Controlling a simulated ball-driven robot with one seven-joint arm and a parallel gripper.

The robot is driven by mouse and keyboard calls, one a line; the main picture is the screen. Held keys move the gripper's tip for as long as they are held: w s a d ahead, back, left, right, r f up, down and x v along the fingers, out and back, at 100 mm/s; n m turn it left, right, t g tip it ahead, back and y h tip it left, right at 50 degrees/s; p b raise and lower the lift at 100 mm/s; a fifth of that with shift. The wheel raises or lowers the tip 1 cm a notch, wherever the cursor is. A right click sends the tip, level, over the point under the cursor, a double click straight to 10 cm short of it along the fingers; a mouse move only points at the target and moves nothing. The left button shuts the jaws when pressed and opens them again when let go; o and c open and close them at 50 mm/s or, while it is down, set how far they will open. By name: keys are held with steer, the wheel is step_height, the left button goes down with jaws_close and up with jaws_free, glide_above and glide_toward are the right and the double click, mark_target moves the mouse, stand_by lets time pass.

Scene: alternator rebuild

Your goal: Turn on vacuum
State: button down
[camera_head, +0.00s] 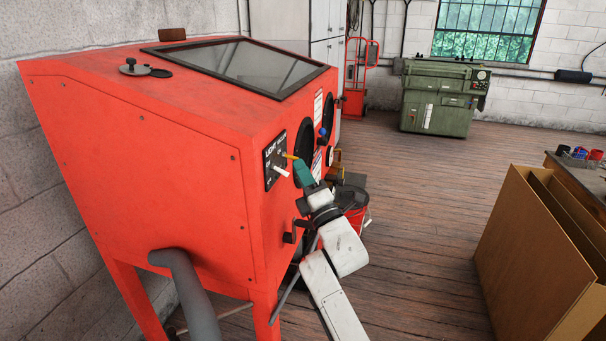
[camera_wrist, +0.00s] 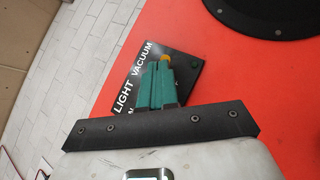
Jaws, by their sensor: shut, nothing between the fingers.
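The black switch panel (camera_head: 275,160) is on the front of the red cabinet. In the wrist view its plate (camera_wrist: 187,79) carries the words LIGHT and VACUUM. A white toggle (camera_head: 282,171) sticks out of the panel. Above it is an orange-yellow toggle (camera_head: 289,156), whose rounded end also shows in the wrist view (camera_wrist: 163,57) by the VACUUM side. My gripper (camera_head: 298,164) has teal fingers, shut and empty, with their tips right at the orange-yellow toggle. In the wrist view the fingers (camera_wrist: 161,68) hide part of the panel. I cannot tell whether they touch the toggle.
The red cabinet (camera_head: 170,165) has dark round arm openings (camera_head: 306,142) right of the panel and a grey hose (camera_head: 188,285) below. A red bucket (camera_head: 357,215) stands behind my arm. A cardboard box (camera_head: 530,255) is at right. Wooden floor between is clear.

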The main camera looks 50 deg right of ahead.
steer(key=shift+s+r, duration=0.15)
steer(key=shift+r, duration=0.55)
steer(key=shift+d+r, duration=0.1)
steer(key=shift+r, duration=0.15)
steer(key=shift+f+b, duration=0.15)
steer(key=shift+b, duration=0.15)
